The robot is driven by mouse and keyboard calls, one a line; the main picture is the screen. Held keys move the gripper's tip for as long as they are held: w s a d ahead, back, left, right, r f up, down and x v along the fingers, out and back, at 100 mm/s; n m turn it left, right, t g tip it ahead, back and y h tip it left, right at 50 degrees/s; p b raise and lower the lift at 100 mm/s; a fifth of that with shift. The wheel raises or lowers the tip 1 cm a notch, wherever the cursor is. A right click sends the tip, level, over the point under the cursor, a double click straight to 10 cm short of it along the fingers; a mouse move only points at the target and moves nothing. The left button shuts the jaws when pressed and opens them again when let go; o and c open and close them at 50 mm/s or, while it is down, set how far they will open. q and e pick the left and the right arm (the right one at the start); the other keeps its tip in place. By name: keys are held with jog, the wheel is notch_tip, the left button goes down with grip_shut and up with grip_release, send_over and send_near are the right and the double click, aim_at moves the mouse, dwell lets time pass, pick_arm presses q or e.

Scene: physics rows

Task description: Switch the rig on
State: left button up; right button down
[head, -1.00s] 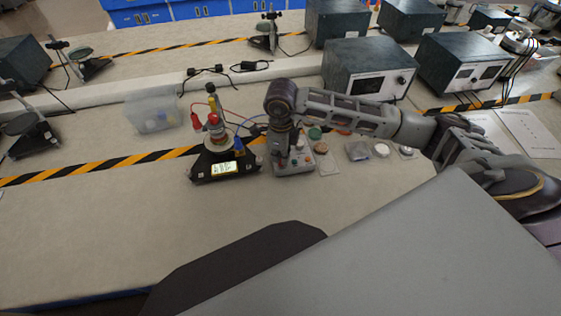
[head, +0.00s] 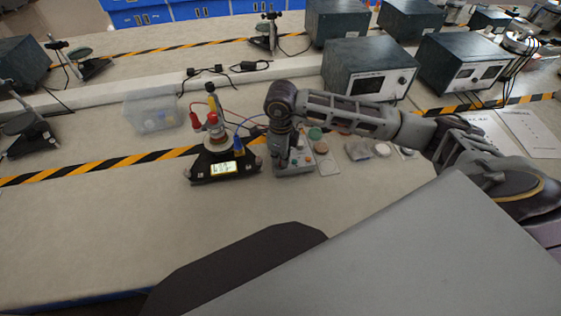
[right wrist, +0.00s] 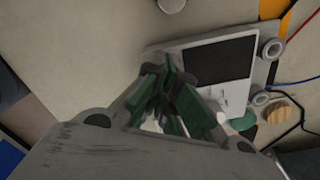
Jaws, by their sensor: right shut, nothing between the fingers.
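The rig, a black-based stand (head: 222,165) with red, yellow and blue plugs, is left of centre in the head view. Its small front display (head: 224,168) is lit. A small grey box (head: 296,168) stands to its right, with wires running behind. My right gripper (head: 283,163) points down at this box and hides part of its top. In the right wrist view its green-padded fingers (right wrist: 168,82) are shut and empty, over the near edge of a box with a dark panel (right wrist: 219,60). I cannot tell whether they touch it. My left gripper is out of view.
A clear plastic bin (head: 152,112) stands behind the rig on the left. Small discs, including a green one (head: 315,133), lie right of the grey box. Large instrument boxes (head: 368,68) stand at the back. The bench's front left is clear.

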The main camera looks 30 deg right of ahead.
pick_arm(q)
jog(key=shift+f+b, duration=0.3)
pick_arm(e)
jog(key=shift+f, duration=0.35)
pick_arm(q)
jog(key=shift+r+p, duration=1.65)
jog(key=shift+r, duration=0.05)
pick_arm(e)
jog(key=shift+r, duration=3.55)
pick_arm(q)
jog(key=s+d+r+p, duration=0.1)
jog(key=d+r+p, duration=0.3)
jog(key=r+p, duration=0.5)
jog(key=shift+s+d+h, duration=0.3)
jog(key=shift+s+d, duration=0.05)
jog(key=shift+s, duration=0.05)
pick_arm(e)
notch_tip(320, 180, up, 9)
pick_arm(q)
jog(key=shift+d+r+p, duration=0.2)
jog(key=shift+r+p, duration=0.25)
jog(key=shift+p, duration=0.15)
pick_arm(e)
jog(key=shift+r, duration=0.6)
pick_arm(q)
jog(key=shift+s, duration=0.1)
pick_arm(e)
jog(key=shift+f, duration=0.1)
